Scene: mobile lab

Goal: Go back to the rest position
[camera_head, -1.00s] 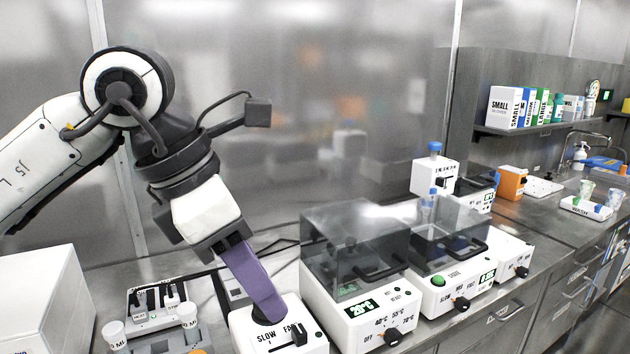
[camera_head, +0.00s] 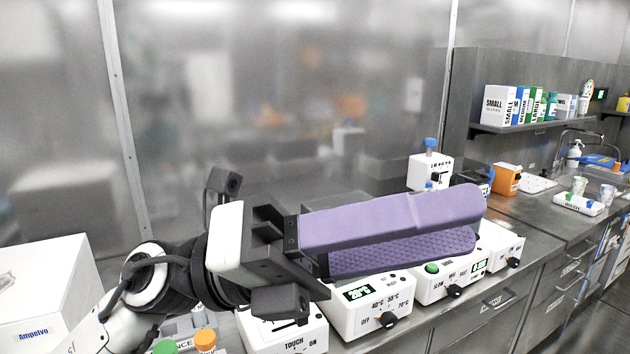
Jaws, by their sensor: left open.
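My left gripper (camera_head: 470,222) reaches in from the lower left and points to the right. Its two long purple fingers lie roughly level, one above the other in the picture, with a gap between them. It is open and nothing shows between the fingers. It hangs in front of the bench machines and hides parts of them. My right gripper is not in view.
Below the left gripper stand a touch/on mixer (camera_head: 297,335), a heater with a green display (camera_head: 372,313) and a machine with a green button (camera_head: 448,282). A white box (camera_head: 45,290) stands at left. Orange and green caps show at the bottom. Shelf boxes (camera_head: 498,105) stand far right.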

